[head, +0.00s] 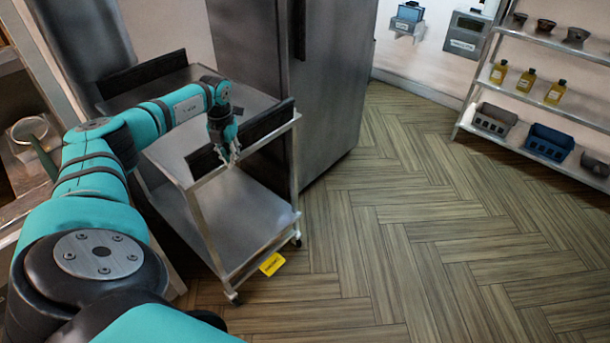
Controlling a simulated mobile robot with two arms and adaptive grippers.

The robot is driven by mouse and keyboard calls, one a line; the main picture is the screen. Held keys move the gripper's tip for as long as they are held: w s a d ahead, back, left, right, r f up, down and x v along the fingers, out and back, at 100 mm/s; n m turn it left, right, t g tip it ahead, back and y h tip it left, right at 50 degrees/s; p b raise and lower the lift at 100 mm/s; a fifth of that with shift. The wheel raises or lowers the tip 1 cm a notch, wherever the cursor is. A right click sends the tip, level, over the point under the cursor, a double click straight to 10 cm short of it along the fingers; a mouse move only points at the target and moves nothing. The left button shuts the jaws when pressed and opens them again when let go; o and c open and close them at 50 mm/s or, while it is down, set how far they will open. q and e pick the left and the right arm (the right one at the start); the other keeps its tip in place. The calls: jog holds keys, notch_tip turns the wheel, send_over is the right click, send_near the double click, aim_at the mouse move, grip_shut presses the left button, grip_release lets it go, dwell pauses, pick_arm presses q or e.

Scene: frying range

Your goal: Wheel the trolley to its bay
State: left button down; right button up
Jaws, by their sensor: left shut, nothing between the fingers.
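The trolley (215,225) is a grey metal cart with a top tray, a lower shelf and small wheels. It stands at the left of the head view, beside the tall steel cabinet. A black panel stands along its near top edge, and another is at its far end. My left gripper (232,158) points down at the black panel on the near edge. It is shut and empty; I cannot tell whether it touches the trolley. My left arm hides part of the trolley's left side. My right gripper is not in view. I cannot make out a marked bay.
A tall steel cabinet (335,100) stands right behind the trolley. A shelf rack (545,85) with bottles and bins is at the right. A counter is at the far left. The wooden floor (430,240) between is clear.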

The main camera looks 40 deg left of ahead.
pick_arm(q)
jog(key=shift+a+r+b, duration=0.15)
jog(key=shift+a+b, duration=0.2)
jog(key=shift+a, duration=0.1)
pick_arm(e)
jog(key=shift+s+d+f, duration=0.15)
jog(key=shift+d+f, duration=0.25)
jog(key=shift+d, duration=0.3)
